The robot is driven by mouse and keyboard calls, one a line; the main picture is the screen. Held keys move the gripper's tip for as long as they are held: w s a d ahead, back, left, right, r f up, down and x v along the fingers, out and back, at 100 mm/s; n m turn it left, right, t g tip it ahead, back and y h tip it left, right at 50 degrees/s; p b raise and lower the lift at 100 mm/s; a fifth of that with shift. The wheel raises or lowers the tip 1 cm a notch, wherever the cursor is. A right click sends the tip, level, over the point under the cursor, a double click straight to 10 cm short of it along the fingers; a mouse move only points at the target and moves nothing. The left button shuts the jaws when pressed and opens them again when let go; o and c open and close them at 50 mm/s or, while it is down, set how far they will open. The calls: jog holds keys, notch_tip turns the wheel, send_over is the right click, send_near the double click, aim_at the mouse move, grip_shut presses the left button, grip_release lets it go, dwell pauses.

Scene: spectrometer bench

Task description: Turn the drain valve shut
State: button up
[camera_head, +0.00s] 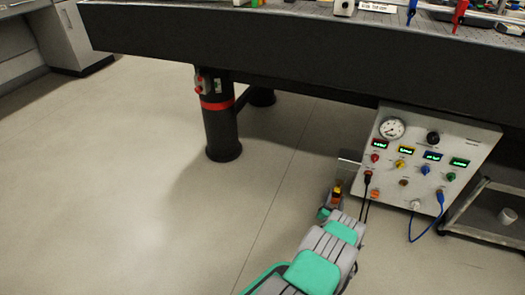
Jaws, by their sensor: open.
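A grey panel box (448,140) under the right end of the bench has a round gauge, several small lit displays and several coloured knobs. I cannot tell which of its knobs, if any, is the drain valve. My gripper (342,178) is at the end of my green and grey arm, just left of the panel's lower left side. It is small in view, open, and I see nothing held in it. I cannot tell whether it touches the panel.
A black cable (365,203) and a blue cable (427,229) hang from the panel. A low grey cart (478,234) with a white cup (507,216) stands at right. A black bench leg (222,137) with a red band stands left. The floor between leg and panel is mostly clear.

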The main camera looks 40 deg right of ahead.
jog(key=w+a+r+n+t+y, duration=0.1)
jog(key=w+a+r+n+y, duration=0.2)
jog(key=w, duration=0.6)
jog(key=w+a+r+n+t+y+p, duration=0.1)
jog(key=w+a+r+n+y, duration=0.3)
jog(key=w+a+r, duration=0.4)
jog(key=w+a+r+n+t+y+p, duration=0.1)
jog(key=w+a+r+y, duration=0.4)
jog(key=w, duration=0.7)
jog(key=shift+w+a+r+n+t, duration=0.2)
jog(key=shift+a+r+n+t, duration=0.4)
jog(key=shift+r+n+t, duration=0.6)
jog(key=shift+f+g, duration=0.1)
jog(key=shift+g, duration=0.2)
